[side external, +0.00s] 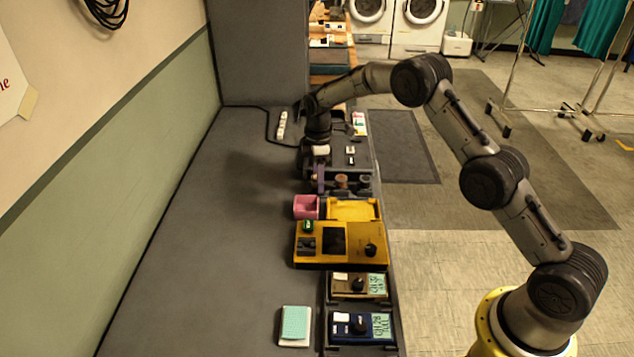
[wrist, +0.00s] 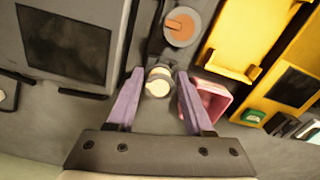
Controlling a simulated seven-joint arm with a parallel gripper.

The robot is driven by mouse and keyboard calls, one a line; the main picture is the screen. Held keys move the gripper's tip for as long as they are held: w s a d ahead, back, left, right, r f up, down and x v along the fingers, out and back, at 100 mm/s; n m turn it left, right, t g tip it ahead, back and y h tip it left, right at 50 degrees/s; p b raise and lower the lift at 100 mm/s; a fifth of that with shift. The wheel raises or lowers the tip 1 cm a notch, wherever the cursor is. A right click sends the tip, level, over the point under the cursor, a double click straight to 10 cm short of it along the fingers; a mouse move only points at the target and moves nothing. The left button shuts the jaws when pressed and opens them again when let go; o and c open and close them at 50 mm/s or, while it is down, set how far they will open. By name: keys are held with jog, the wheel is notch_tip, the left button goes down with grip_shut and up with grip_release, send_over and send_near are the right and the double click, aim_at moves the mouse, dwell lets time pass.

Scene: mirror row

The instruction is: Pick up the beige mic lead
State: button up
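A round cream-beige piece (wrist: 158,84), which looks like the end of the beige mic lead, shows in the wrist view between my two purple fingers. I cannot make out a cable on it. My gripper (wrist: 159,74) is open, with one finger on each side of the piece and narrow gaps that seem to remain. In the side view my gripper (side external: 320,182) points down over the back part of the device row, just behind the pink box, and the piece between the fingers cannot be made out there.
The pink box (wrist: 212,98) is close beside my right finger. The yellow tray (side external: 352,209) and yellow device (side external: 336,246) lie in front. An orange-brown round top (wrist: 182,26) stands beyond the fingertips. A dark flat panel (wrist: 65,45) lies left. The grey bench (side external: 215,260) is clear at left.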

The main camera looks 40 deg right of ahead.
grip_shut()
